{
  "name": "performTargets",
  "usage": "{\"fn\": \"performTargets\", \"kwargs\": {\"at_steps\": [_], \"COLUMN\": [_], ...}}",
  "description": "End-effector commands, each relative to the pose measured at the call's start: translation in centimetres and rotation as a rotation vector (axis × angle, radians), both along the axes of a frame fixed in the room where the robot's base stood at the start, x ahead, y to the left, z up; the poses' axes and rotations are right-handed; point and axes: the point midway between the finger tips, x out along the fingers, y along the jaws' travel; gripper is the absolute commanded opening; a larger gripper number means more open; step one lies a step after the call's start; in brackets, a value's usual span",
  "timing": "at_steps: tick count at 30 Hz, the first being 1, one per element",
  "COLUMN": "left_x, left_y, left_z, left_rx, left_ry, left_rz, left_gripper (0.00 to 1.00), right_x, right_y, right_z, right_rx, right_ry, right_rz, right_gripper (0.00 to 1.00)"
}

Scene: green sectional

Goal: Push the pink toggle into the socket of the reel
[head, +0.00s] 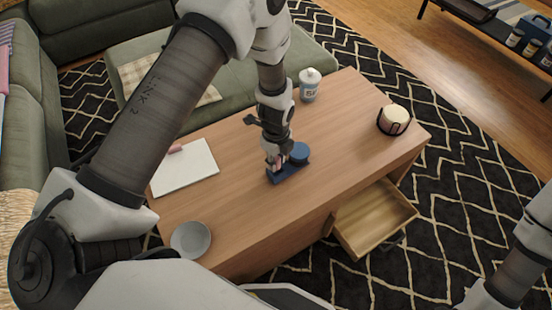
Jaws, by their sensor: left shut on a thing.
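The blue reel (299,154) stands on the wooden table, with a flat base and a raised round part at its right. My left gripper (274,166) points down over the left part of the reel. It is shut on the small pink toggle (275,161), of which only a little shows between the fingers. The fingers hide the socket, so I cannot tell whether the toggle touches it or is in it. My right arm shows at the lower right edge, but its gripper is out of view.
A drawer (376,215) stands open at the front right. The tabletop right of the reel is clear.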

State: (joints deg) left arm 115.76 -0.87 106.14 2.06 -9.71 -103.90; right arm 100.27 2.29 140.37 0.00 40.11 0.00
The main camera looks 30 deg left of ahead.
Motion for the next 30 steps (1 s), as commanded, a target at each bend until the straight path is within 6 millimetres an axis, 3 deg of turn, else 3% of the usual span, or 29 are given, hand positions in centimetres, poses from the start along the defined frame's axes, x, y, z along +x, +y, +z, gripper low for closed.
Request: {"fn": "performTargets", "kwargs": {"at_steps": [30], "left_x": [0.0], "left_y": [0.0], "left_z": [-0.61], "left_rx": [0.0], "left_ry": [0.0], "left_rz": [0.0], "left_gripper": [0.03], "right_x": [0.0], "right_y": [0.0], "right_z": [0.25], "right_rx": [0.0], "right_ry": [0.0], "right_rz": [0.0], "right_gripper": [0.56]}}
